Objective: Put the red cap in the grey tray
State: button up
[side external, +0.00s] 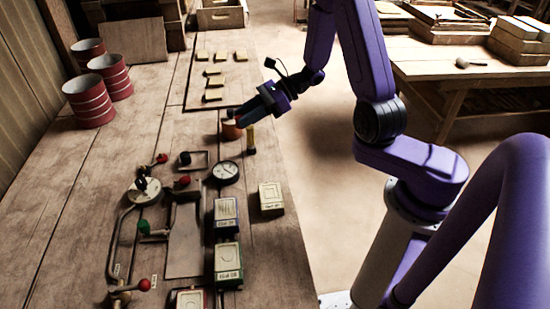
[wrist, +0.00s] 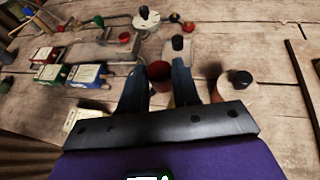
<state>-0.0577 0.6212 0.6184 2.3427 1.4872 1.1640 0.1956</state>
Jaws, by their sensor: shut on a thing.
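My gripper (side external: 234,114) is low over the bench, and its two dark fingers also show in the wrist view (wrist: 160,78). They are shut on a round red piece, which I take for the red cap (wrist: 160,70). In the side view a reddish-brown round piece (side external: 231,130) shows at the fingertips, partly covered by them. A long shallow greyish rectangle (side external: 184,242) lies on the bench in front; I cannot tell for sure that it is the grey tray.
A round gauge (side external: 225,172), labelled boxes (side external: 227,262) and red-knobbed pipework (side external: 128,235) crowd the front. Red drums (side external: 88,102) stand at the left, yellowish tiles (side external: 213,83) behind. Bare bench lies left of my gripper.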

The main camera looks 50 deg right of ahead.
jog(key=shift+s+d+f+m+t, duration=0.15)
jog(key=shift+s+d, duration=0.2)
jog(key=shift+s, duration=0.2)
jog(key=shift+s+d+r+m+t, duration=0.1)
jog(key=shift+s+d, duration=0.2)
jog(key=shift+s, duration=0.3)
jog(key=shift+s+d+f+m+t, duration=0.15)
jog(key=shift+s+d, duration=0.2)
jog(key=shift+s, duration=0.2)
jog(key=shift+r, duration=0.1)
jog(key=s+a+r+n+g+y, duration=0.1)
jog(key=s+a+n+g, duration=0.2)
jog(key=a, duration=0.7)
jog(key=s+a+r+n+g, duration=0.15)
jog(key=s+a, duration=0.25)
jog(key=a, duration=0.6)
jog(key=s+a+n+g+y, duration=0.1)
jog(key=s+a+n+g, duration=0.25)
jog(key=a, duration=0.65)
send_over(155, 261)
jog(key=shift+m, duration=0.4)
jog(key=f, duration=0.8)
jog(key=shift+s+d+f, duration=0.35)
jog(key=shift+d+f, duration=0.05)
jog(key=shift+w+a+f, duration=0.35)
jog(key=shift+f, duration=1.75)
